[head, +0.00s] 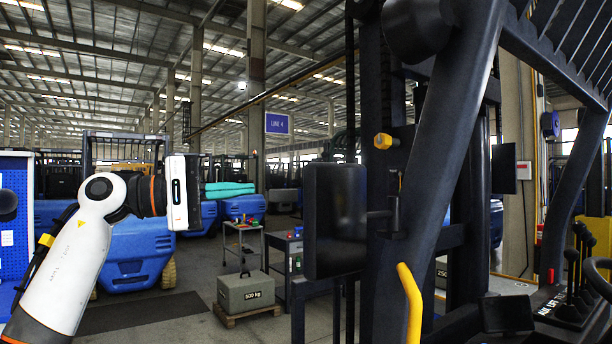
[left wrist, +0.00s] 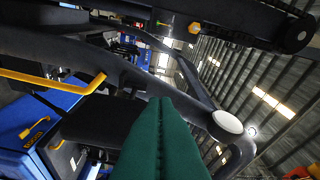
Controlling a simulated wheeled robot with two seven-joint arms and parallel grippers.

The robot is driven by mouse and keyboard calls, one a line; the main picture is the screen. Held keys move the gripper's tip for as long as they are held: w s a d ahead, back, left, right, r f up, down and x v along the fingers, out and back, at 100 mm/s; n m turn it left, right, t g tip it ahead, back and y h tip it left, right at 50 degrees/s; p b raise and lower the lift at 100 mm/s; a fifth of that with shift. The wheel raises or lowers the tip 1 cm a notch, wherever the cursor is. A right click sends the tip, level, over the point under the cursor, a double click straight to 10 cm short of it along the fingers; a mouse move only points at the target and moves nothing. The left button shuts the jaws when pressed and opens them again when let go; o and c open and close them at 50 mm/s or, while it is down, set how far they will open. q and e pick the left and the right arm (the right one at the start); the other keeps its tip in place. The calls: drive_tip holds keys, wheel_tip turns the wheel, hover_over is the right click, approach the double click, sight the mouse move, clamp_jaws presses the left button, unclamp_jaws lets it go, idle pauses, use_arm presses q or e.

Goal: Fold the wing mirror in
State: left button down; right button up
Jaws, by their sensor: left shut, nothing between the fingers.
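The wing mirror (head: 335,222) is a black upright panel. It stands out to the left of the forklift's dark post, joined by a short arm (head: 380,214). Its broad side faces my head camera. My left gripper (head: 250,188) has teal fingers pressed together, pointing right towards the mirror, with a visible gap before its left edge in the head view. In the left wrist view, the shut green fingers (left wrist: 160,135) reach up from the bottom edge, and a dark panel beside them may be the mirror. The fingers hold nothing. My right gripper is not in view.
The forklift's thick post (head: 430,180) rises right of the mirror, with a yellow grab handle (head: 411,300) low on it. A 500 kg block (head: 246,294) sits on a pallet behind. A dark cart (head: 285,245) stands behind the mirror. Blue forklifts are parked further back.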

sight(306, 173)
use_arm(q)
drive_tip(key=s+r+m, duration=0.1)
drive_tip(key=s+r+m+y, duration=0.1)
drive_tip(key=shift+a+r, duration=0.2)
drive_tip(key=shift+r, duration=0.15)
drive_tip(key=d+p, duration=0.1)
drive_tip(key=d, duration=0.2)
drive_tip(key=w+d+p, duration=0.1)
drive_tip(key=d+p, duration=0.1)
drive_tip(key=d, duration=0.2)
drive_tip(key=d+p, duration=0.2)
drive_tip(key=d, duration=0.2)
drive_tip(key=shift+w+d, duration=0.1)
drive_tip(key=shift+w, duration=0.05)
drive_tip(key=shift+s+d, duration=0.25)
drive_tip(key=shift+s, duration=0.25)
